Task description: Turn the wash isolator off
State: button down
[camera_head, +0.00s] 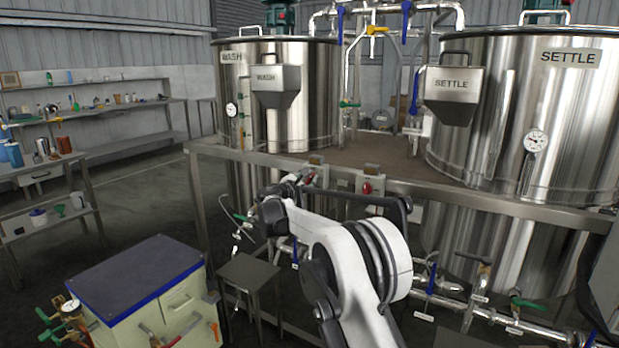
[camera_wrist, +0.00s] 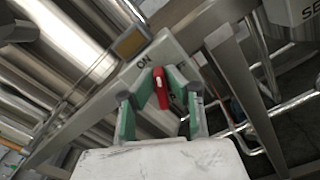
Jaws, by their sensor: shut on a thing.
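The wash isolator is a pale grey box (camera_wrist: 140,68) on the frame rail in front of the WASH tank (camera_head: 290,95). Its red handle (camera_wrist: 160,86) shows in the wrist view, with the upper end close beside the letters ON. My gripper (camera_wrist: 161,90) has its green fingers on both sides of the red handle and is shut on it. In the head view my gripper (camera_head: 300,184) is at the left box on the rail, and my arm hides part of it. Lettering lower on the box is mostly hidden by the fingers.
A second box with a red handle (camera_head: 366,187) is on the rail to the right, before the SETTLE tank (camera_head: 485,120). Pipes with valves (camera_head: 430,285) run below. A blue-topped cabinet (camera_head: 135,275) and a small stool (camera_head: 248,270) stand at the lower left.

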jog(key=m, duration=0.6)
jog(key=shift+s+d+f, duration=0.15)
jog(key=shift+d+f, duration=0.1)
jog(key=shift+f, duration=0.05)
jog(key=m, duration=0.5)
jog(key=shift+f+m, duration=0.35)
jog(key=shift+m, duration=0.05)
jog(key=c, duration=1.8)
grip_release()
jog(key=shift+s, duration=0.1)
jog(key=v, duration=1.2)
jog(key=shift+r, duration=0.1)
